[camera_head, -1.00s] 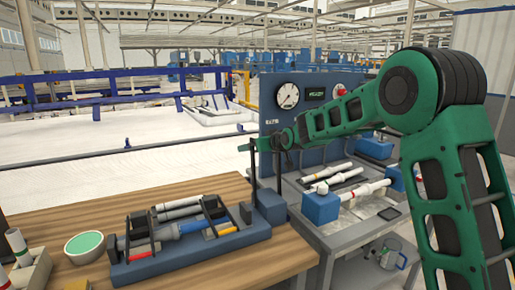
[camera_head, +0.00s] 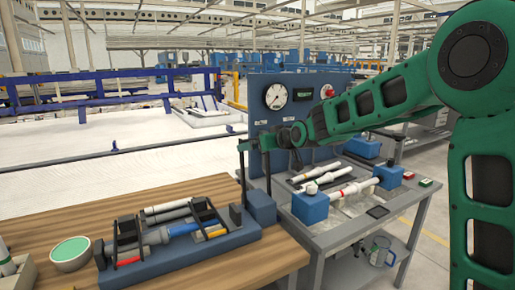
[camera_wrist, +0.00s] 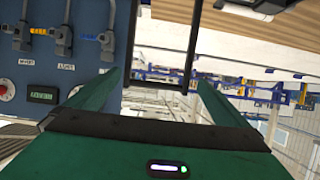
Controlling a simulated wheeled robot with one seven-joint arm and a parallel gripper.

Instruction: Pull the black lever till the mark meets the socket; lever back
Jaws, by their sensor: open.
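The black lever (camera_head: 243,178) stands upright at the right end of the blue bench fixture (camera_head: 190,250), by the edge of the wooden table. In the wrist view, its dark frame, two uprights and a crossbar (camera_wrist: 160,82), shows between my fingers. My gripper (camera_head: 257,143) is at the lever's top. It is open, with the green fingers (camera_wrist: 160,90) spread either side of the crossbar. A grey-blue pipe (camera_head: 155,237) lies in the fixture. The mark and the socket mouth are too small to tell apart.
Beyond the table, a grey test bench (camera_head: 335,228) carries pipes, blue blocks (camera_head: 310,207) and a blue panel with a gauge (camera_head: 276,97). A bowl with green contents (camera_head: 70,253) is at the left.

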